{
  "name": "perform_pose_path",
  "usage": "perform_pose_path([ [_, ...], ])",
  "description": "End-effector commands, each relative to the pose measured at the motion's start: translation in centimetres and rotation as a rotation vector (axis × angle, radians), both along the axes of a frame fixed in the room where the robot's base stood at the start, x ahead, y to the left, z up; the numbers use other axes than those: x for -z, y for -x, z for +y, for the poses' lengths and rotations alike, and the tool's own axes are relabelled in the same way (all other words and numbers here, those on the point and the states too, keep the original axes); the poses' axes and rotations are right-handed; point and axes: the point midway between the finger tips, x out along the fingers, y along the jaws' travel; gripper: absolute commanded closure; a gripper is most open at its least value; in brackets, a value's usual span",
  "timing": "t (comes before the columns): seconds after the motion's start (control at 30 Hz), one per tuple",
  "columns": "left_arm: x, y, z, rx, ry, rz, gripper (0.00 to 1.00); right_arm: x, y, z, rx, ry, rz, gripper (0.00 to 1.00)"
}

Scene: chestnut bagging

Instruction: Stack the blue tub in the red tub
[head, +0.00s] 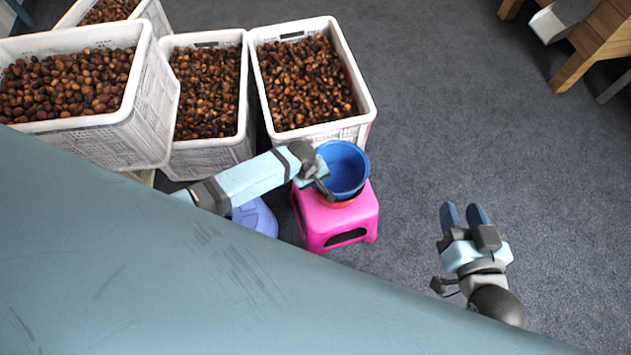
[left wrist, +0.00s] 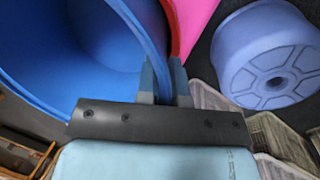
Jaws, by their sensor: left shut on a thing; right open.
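The blue tub (head: 345,166) is upright above the pink stool in the head view. My left gripper (head: 321,181) is shut on the tub's near left wall. In the left wrist view the blue wall (left wrist: 120,15) runs down between my left fingers (left wrist: 164,85). The red tub (head: 343,203) shows as a thin strip under the blue tub, on the stool. Its red edge (left wrist: 174,28) lies close beside the blue wall in the left wrist view. Most of it is hidden, so how deep the blue tub sits in it cannot be told. My right gripper (head: 465,217) is open and empty, right of the stool.
The pink stool (head: 330,232) stands on the grey floor. A blue-violet round item (head: 257,217) sits left of it, partly behind my left arm. White crates of chestnuts (head: 362,95) stand behind and left. Wooden furniture (head: 592,45) is far right.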

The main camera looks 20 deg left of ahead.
Motion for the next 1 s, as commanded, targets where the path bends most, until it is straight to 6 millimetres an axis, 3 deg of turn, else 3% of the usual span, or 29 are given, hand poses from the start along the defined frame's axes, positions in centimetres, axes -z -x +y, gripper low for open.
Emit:
perform_pose_path([
  [0.67,1.0,0.0,0.0,0.001,0.0,-0.002,1.0,0.2,0.1,-0.1,0.001,0.005,0.01,0.57],
  [0.7,1.1,0.0,0.0,0.001,0.0,0.0,0.83,0.2,0.1,-0.1,0.001,0.005,0.01,0.57],
  [0.77,1.1,0.0,0.0,0.001,0.0,0.0,0.69,0.2,0.1,-0.1,0.002,0.004,0.011,0.57],
  [1.0,1.2,0.1,0.0,0.001,-0.002,0.001,0.67,0.3,0.2,-0.1,0.002,0.005,0.013,0.57],
])
